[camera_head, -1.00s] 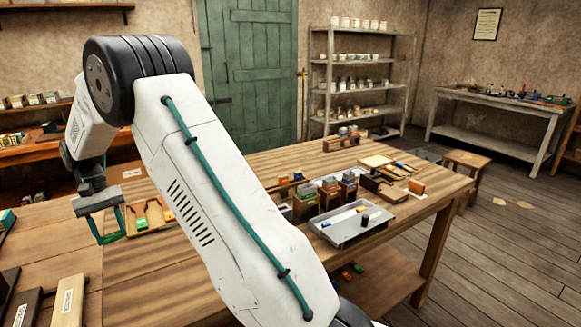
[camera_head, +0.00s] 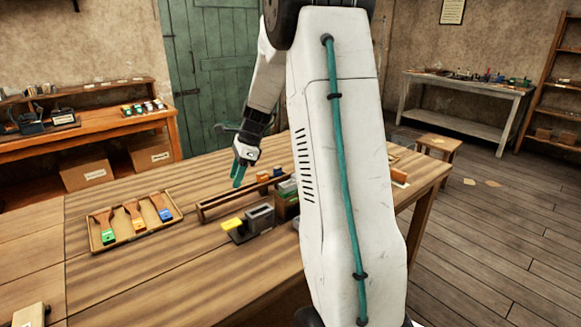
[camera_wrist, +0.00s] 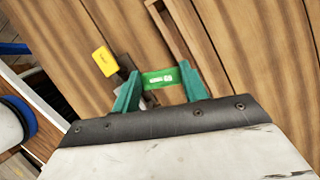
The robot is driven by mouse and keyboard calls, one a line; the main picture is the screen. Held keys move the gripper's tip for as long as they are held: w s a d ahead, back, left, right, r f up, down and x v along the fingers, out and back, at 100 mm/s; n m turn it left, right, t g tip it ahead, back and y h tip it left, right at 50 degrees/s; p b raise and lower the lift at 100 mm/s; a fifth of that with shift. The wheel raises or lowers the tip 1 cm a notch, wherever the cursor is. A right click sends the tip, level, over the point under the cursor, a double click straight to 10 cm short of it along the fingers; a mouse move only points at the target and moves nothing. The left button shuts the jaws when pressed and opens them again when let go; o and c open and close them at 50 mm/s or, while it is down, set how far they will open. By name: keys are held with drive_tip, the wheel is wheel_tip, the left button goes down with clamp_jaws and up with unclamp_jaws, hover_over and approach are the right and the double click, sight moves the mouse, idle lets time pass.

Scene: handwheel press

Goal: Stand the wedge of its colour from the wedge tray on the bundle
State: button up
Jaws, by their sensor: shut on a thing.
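My gripper (camera_head: 240,172) hangs fingers-down over the far side of the long table. In the wrist view its teal fingers (camera_wrist: 158,84) are closed on a green piece (camera_wrist: 159,77) with a white mark. A shallow wooden tray (camera_head: 112,243) at the left of the table holds wooden-handled pieces with green (camera_head: 108,237), orange (camera_head: 139,224) and blue (camera_head: 166,214) ends. A grey block with a yellow part (camera_head: 232,224) stands right of and below the gripper. I cannot tell which thing is the bundle.
A narrow wooden rack (camera_head: 215,210) lies beside the gripper. Small coloured blocks (camera_head: 263,176) and a dark green box (camera_head: 288,188) stand near my arm, which hides the table's right part.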

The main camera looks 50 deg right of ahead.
sight(286, 182)
drive_tip(key=s+d+m+h, duration=0.1)
drive_tip(key=s+d+m, duration=0.2)
drive_tip(key=m, duration=0.1)
drive_tip(key=s+d+r+m+t+h, duration=0.1)
drive_tip(key=s+d+m+h, duration=0.1)
drive_tip(key=s+d+m, duration=0.1)
drive_tip(key=s+d+r+m+t+h, duration=0.1)
drive_tip(key=s+d+m, duration=0.3)
drive_tip(key=s+m, duration=0.1)
drive_tip(key=shift+s+m+h, duration=0.1)
drive_tip(key=shift+m+h, duration=0.2)
drive_tip(key=shift+m, duration=0.6)
drive_tip(key=shift+s, duration=0.2)
drive_tip(key=shift+d+f+m, duration=0.1)
drive_tip(key=shift+f+m, duration=0.15)
drive_tip(key=shift+m, duration=0.05)
drive_tip(key=shift+f, duration=0.4)
drive_tip(key=shift+f, duration=0.15)
drive_tip(key=shift+f, duration=0.5)
